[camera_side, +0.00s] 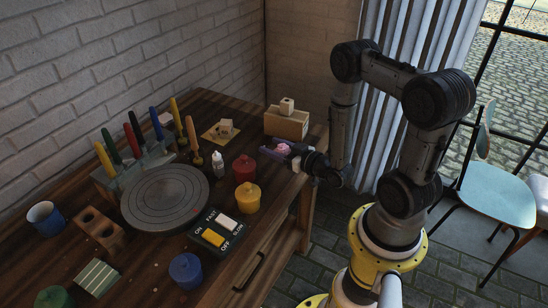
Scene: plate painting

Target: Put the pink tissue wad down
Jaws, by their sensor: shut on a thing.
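The pink tissue wad (283,148) is at my gripper (281,152), near the right edge of the wooden table, in front of a light wooden box. My gripper is shut on the wad and reaches in from the right. A flat purple piece (268,153) shows just left of the wad; I cannot tell if it is part of the gripper or a separate thing. How far the wad is above the table top is hard to tell.
The light wooden box (287,123) with a pale block on it stands behind. Red (243,169) and yellow (247,197) pots, a white bottle (217,164) and a switch panel (215,232) stand left of my gripper. A grey turntable (165,197) and brush rack (128,168) lie further left.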

